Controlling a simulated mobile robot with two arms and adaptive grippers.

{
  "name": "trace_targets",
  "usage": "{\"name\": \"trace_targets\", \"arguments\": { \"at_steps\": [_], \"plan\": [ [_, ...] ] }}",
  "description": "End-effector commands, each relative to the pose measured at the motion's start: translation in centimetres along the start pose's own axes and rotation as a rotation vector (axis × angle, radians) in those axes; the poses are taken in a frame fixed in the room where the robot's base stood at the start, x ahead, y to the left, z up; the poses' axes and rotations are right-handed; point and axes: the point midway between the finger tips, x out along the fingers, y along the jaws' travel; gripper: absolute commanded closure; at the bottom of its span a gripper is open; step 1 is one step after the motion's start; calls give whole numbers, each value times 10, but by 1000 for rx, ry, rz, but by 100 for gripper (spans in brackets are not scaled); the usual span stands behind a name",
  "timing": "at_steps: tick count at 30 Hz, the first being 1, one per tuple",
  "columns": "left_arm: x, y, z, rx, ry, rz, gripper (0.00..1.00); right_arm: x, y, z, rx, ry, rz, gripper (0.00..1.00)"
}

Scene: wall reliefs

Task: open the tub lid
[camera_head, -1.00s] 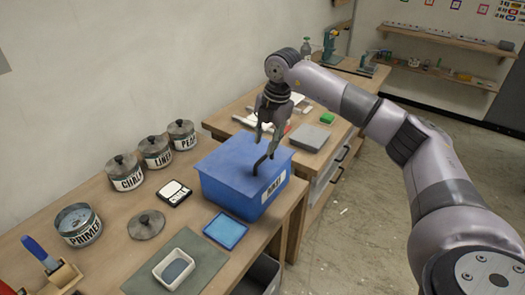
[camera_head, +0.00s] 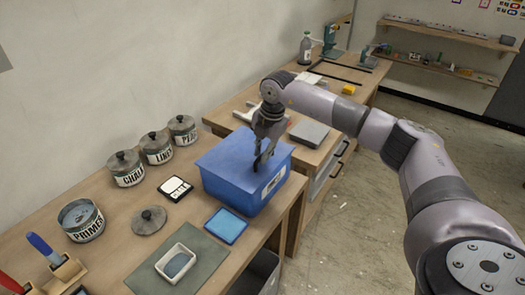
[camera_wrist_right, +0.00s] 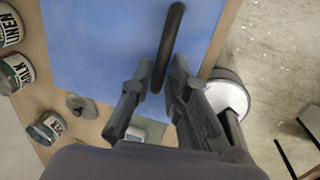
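The blue tub (camera_head: 232,192) stands on the bench with its flat blue lid (camera_head: 225,160) lying on top. The lid fills much of the right wrist view (camera_wrist_right: 95,45). A dark curved bar handle (camera_wrist_right: 168,45) rises from the lid. My right gripper (camera_head: 264,150) is low over the lid at this handle. In the wrist view its two fingers (camera_wrist_right: 162,68) stand apart, one on each side of the handle, with narrow gaps that look open. Firm contact is not clear. My left gripper is not in view.
Lidded pots (camera_head: 157,149) line the wall, with an open primer pot (camera_head: 82,220) and a loose round lid (camera_head: 149,220) nearby. A blue square (camera_head: 226,226) and a white dish (camera_head: 177,263) lie in front of the tub. A grey box (camera_head: 310,133) sits behind it.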

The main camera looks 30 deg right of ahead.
Motion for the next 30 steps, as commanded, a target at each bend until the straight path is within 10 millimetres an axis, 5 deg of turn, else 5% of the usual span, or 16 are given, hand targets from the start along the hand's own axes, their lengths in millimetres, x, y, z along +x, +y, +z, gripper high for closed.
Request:
{"name": "trace_targets", "arguments": {
  "at_steps": [6, 30],
  "plan": [
    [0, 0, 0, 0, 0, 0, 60, 0, 0, 0, 0, 0, 0, 100],
    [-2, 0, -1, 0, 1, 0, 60, -4, 2, 0, 0, 0, 1, 100]
  ]
}}
